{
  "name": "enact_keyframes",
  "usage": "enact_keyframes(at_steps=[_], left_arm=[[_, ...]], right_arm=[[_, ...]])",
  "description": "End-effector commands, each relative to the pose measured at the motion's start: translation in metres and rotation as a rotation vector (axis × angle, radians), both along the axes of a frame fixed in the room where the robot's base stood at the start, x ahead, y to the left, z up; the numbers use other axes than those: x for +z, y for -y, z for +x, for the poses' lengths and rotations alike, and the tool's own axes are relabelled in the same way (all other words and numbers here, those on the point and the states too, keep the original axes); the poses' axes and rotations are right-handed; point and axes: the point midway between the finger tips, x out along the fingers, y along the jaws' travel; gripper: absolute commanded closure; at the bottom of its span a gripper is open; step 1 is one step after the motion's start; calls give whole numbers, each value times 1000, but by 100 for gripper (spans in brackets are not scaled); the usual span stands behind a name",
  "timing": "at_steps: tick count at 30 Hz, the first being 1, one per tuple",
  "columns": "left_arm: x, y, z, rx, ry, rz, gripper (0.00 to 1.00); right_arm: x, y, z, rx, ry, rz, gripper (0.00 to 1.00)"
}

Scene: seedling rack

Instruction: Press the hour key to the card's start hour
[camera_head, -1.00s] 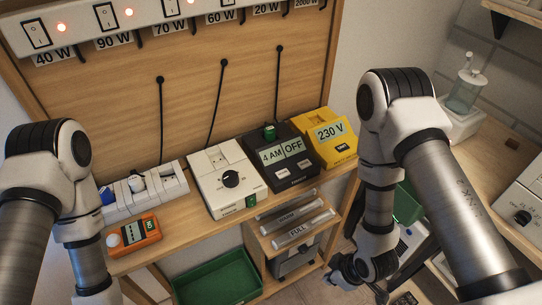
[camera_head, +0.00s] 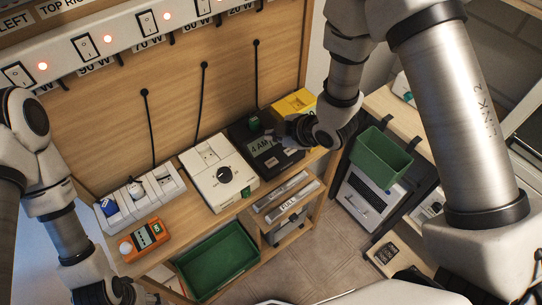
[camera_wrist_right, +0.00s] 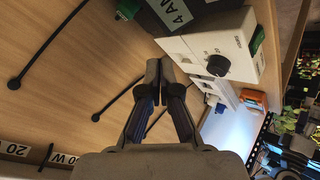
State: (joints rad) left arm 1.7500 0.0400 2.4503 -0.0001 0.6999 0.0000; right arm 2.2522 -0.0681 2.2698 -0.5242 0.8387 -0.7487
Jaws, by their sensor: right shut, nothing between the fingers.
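The black timer box (camera_head: 240,133) stands on the bench with its display reading 4 AM (camera_head: 261,146). In the right wrist view the 4 AM label (camera_wrist_right: 178,15) shows at the top, cut off by the frame. A small pale key (camera_head: 272,162) is on the box's lower front; its lettering is too small to read. My left gripper (camera_head: 122,292) is low at the bottom left. I cannot make out a card showing a start hour.
A white box with a black knob (camera_head: 225,174) stands left of the timer, a yellow unit (camera_head: 295,103) right. An orange meter (camera_head: 146,240) and a socket strip (camera_head: 139,199) are further left. Green bins sit below (camera_head: 218,260) and at right (camera_head: 381,157).

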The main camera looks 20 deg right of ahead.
Motion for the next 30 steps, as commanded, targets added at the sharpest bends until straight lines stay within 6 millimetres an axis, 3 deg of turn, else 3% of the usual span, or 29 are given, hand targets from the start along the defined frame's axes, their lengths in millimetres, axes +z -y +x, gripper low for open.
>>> enact_keyframes(at_steps=[11, 30], left_arm=[[-6, 0, 0, 0, 0, 0, 37], [-69, 0, 0, 0, 0, 0, 37]], right_arm=[[-8, 0, 0, -1, -2, 0, 100], [-89, 0, 0, -1, -3, 1, 100]])
